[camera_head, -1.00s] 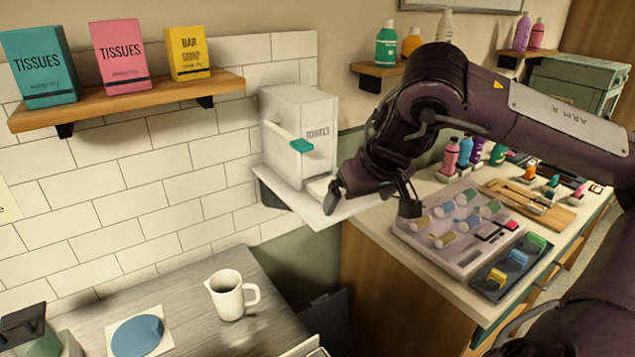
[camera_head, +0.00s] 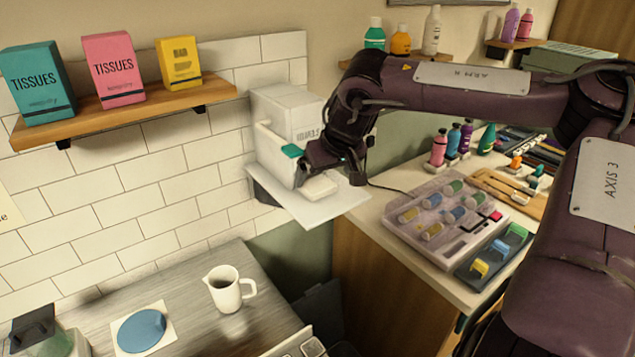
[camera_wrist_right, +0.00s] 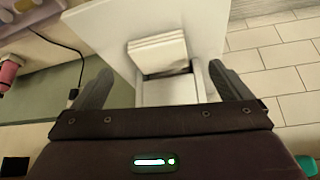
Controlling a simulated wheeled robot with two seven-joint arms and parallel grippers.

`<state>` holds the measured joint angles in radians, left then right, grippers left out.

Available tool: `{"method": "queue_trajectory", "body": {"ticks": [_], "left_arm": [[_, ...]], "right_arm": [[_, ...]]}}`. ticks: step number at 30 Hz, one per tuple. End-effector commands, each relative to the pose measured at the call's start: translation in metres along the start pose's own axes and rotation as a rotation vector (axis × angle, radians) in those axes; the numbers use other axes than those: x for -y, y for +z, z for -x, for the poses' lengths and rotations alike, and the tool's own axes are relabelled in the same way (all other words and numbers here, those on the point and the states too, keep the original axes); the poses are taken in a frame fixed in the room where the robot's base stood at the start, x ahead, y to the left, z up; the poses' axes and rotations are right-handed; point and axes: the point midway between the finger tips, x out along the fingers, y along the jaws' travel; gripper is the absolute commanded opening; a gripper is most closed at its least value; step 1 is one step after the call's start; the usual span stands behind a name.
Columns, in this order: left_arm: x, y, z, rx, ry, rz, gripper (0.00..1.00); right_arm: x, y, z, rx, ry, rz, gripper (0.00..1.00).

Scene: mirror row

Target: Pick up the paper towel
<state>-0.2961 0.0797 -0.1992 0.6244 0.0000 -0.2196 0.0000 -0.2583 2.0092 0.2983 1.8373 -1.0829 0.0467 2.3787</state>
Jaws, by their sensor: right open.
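The paper towel (camera_head: 320,187) is a small white folded stack at the foot of the white towel dispenser (camera_head: 272,135), over a white shelf plate. In the right wrist view the paper towel (camera_wrist_right: 158,53) lies ahead, between the lines of the two fingers. My right gripper (camera_head: 333,182) is open beside the dispenser, with its fingers at either side of the stack in the head view. In the wrist view the open fingers of my right gripper (camera_wrist_right: 162,88) show nothing held between them. My left gripper is not in view.
The white shelf plate (camera_head: 312,212) juts from the tiled wall. A white mug (camera_head: 226,290) stands on the lower table.

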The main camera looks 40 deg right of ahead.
Motion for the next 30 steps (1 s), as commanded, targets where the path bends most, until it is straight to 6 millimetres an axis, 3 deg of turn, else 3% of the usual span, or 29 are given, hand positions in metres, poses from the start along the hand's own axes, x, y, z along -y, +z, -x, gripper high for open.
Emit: {"method": "queue_trajectory", "body": {"ticks": [7, 18, 27, 30], "left_arm": [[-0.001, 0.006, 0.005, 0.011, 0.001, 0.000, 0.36], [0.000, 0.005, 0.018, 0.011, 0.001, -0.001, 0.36], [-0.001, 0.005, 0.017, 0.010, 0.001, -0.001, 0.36], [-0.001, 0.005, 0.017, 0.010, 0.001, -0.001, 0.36]], "right_arm": [[0.000, -0.007, -0.008, 0.001, 0.000, 0.001, 0.98], [0.000, -0.006, -0.050, 0.002, 0.000, 0.001, 0.98], [0.000, -0.006, -0.054, -0.001, -0.001, 0.000, 0.98], [0.000, -0.006, -0.054, -0.001, -0.001, 0.000, 0.84]]}}
